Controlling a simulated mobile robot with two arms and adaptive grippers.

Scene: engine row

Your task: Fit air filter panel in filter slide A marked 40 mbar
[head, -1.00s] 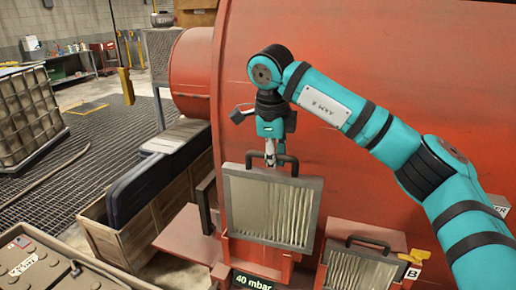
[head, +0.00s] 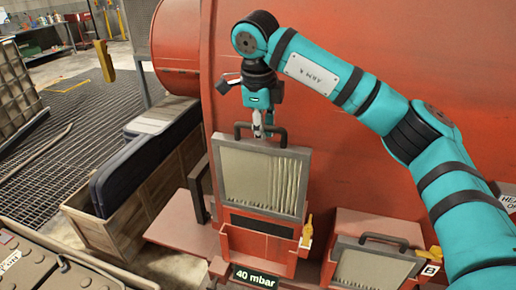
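The air filter panel (head: 262,180), pale pleats in a grey frame with a dark top handle (head: 243,127), is upright above filter slide A (head: 236,240). A dark slot shows below the panel's lower edge. The slide's plate reads "40 mbar" (head: 255,277). My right gripper (head: 263,132) comes down from above, its fingers closed at the handle, and appears to hold the panel by it. The fingers partly hide the handle's middle. My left gripper is not in view.
A second panel (head: 375,264) sits in the slide marked B (head: 430,269) at right. Yellow latches (head: 307,231) stand beside the slides. A wooden crate (head: 125,228) with dark cases is at left. The large red housing (head: 330,140) rises behind.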

